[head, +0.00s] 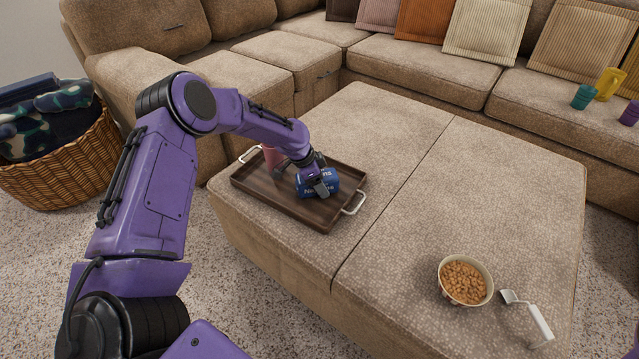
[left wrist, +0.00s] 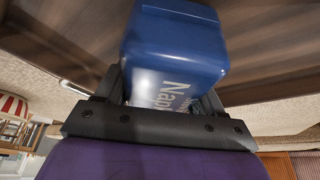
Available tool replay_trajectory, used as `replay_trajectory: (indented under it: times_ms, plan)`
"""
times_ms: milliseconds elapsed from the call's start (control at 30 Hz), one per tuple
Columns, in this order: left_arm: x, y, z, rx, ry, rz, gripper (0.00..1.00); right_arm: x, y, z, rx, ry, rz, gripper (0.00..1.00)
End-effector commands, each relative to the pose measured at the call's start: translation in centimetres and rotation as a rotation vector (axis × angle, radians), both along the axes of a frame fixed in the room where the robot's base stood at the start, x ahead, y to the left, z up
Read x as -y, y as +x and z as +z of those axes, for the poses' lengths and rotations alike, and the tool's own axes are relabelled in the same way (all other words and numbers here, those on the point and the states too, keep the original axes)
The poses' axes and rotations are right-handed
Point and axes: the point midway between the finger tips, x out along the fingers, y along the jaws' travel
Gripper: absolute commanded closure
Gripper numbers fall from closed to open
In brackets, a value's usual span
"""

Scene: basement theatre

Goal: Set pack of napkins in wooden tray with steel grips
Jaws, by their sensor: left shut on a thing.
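The blue pack of napkins (head: 322,180) is at the wooden tray (head: 306,213) in the head view, over the right part of its floor. I cannot tell whether it touches the tray floor. The tray is dark brown with steel grips and lies on the beige ottoman. My left gripper (head: 318,184) is shut on the pack. In the left wrist view the pack (left wrist: 175,55) sits between the fingers (left wrist: 165,85), with brown wood grain beyond it. My right gripper is not in view.
A pinkish cup (head: 272,157) stands in the tray's back left part, partly hidden by my left arm. The ottoman's middle (head: 400,190) is clear. A wicker basket (head: 65,160) stands at left.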

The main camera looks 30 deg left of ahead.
Motion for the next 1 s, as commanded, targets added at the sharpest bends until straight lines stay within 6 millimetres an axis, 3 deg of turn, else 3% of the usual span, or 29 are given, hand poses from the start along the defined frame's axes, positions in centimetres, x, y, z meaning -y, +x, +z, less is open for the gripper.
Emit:
replay_trajectory:
  times_ms: [400, 433, 500, 867, 1000]
  plan:
    - [0.0, -0.1, -1.5, -0.003, 0.0, 0.001, 0.64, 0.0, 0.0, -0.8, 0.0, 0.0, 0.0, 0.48]
    - [0.1, -0.1, -1.4, -0.004, 0.0, 0.0, 0.22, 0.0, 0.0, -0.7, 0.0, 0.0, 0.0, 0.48]
    - [0.1, -0.2, -1.5, -0.006, 0.0, -0.001, 0.07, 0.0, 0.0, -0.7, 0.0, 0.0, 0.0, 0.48]
    - [0.4, -0.4, -1.7, -0.013, -0.002, -0.007, 0.07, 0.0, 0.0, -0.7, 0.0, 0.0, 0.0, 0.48]
    - [0.3, -0.4, 0.1, -0.012, -0.001, -0.008, 0.07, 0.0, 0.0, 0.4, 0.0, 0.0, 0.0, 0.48]
